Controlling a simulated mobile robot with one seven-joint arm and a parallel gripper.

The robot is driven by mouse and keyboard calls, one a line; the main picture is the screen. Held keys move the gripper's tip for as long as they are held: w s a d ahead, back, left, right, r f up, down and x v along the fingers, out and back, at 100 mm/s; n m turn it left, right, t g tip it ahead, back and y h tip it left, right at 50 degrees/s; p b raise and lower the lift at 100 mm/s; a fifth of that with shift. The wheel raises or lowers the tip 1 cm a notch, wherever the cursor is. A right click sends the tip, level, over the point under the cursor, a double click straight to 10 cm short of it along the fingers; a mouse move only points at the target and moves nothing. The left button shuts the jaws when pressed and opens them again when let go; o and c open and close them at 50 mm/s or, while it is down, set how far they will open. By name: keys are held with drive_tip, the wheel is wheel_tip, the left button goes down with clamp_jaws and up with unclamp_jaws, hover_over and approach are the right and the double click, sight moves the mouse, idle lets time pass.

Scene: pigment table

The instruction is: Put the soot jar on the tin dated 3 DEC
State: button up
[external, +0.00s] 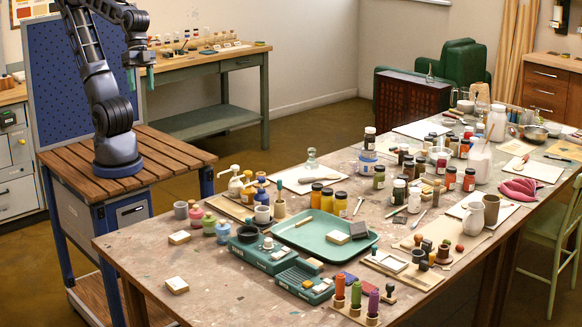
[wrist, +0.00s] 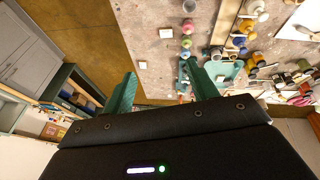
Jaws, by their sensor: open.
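My gripper (external: 140,80) is raised at the upper left in the external view, beyond the table's far left corner. It is open and empty. Its two green fingers stand apart in the wrist view (wrist: 160,74), which looks across floor and table. No label or date is readable, so I cannot tell which jar is the soot jar or which tin is dated 3 DEC.
The pigment table (external: 150,250) is crowded. A green tray (external: 290,234), orange jars (external: 327,200), a white pitcher (external: 473,220) and a glass stopper bottle (external: 311,160) stand on it. The front left corner is mostly bare. A bench (external: 200,62) with small bottles stands behind.

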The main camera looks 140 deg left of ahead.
drive_tip(key=s, duration=0.1)
drive_tip(key=s+a+m+y, duration=0.1)
drive_tip(key=s, duration=0.1)
drive_tip(key=shift+s+a+m+t, duration=0.25)
drive_tip(key=shift+m+t, duration=0.05)
drive_tip(key=shift+m, duration=0.1)
idle(1.0)
